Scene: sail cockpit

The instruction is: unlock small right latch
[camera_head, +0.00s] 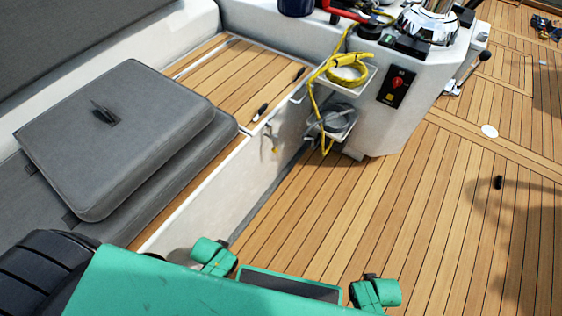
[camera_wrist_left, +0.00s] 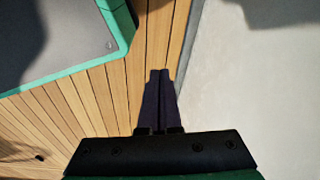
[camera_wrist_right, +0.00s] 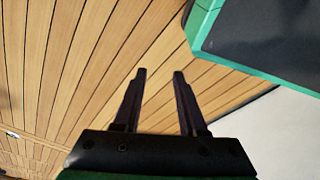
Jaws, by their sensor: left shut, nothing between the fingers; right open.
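A small metal fitting that looks like a latch (camera_head: 268,139) is on the white side wall of the bench locker, near its top edge. It is too small to tell whether it is locked. A dark-handled piece (camera_head: 261,111) lies at the edge of the teak lid just above it. In its wrist view, my left gripper (camera_wrist_left: 159,74) is shut and empty above the teak floor, beside a pale wall. In its wrist view, my right gripper (camera_wrist_right: 158,74) is open and empty above the teak floor. The grippers do not show in the head view, and neither wrist view shows the latch.
Grey cushions (camera_head: 120,130) cover the bench at left. A white console (camera_head: 390,130) with a coiled yellow rope (camera_head: 347,70) on a small shelf stands beyond the locker. The teak floor (camera_head: 330,215) is mostly clear; a small black object (camera_head: 498,182) lies at right.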

